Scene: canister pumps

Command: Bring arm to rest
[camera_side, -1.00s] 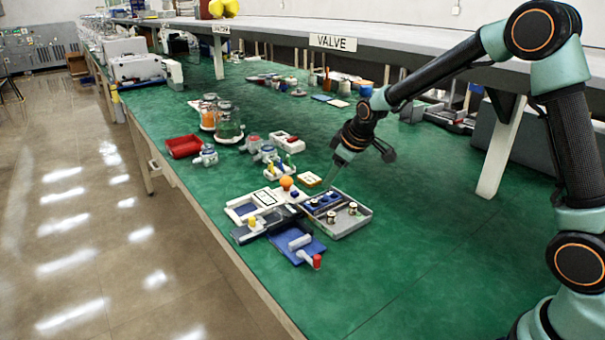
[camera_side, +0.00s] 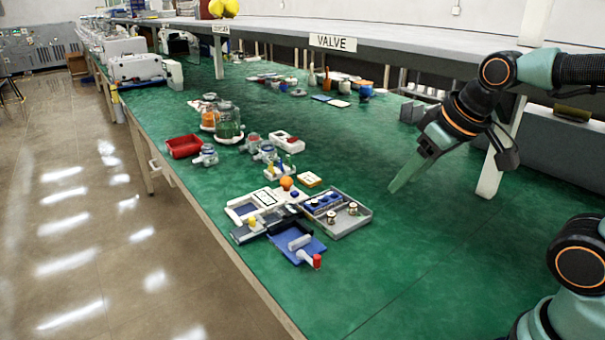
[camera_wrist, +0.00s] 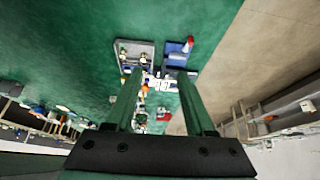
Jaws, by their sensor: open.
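My gripper (camera_side: 408,180) is to the right of the parts trays in the side view, apart from everything and above the green bench. In the wrist view its two green fingers (camera_wrist: 162,98) are spread with nothing between them up close. A grey tray (camera_side: 352,222) holds blue parts and small cylinders. Beside it are a white tray (camera_side: 238,211) and a blue tray (camera_side: 311,247) with a white part and a red-capped piece (camera_side: 317,261). An orange ball (camera_side: 286,183) sits at the back of the group. The grey tray also shows in the wrist view (camera_wrist: 146,45).
A red bin (camera_side: 184,146), glass jars (camera_side: 228,122) and several small valve-like parts stand farther back on the green bench. A raised shelf with a VALVE sign (camera_side: 333,42) runs along the back, with a white leg (camera_side: 490,175) near my arm. The front right bench is clear.

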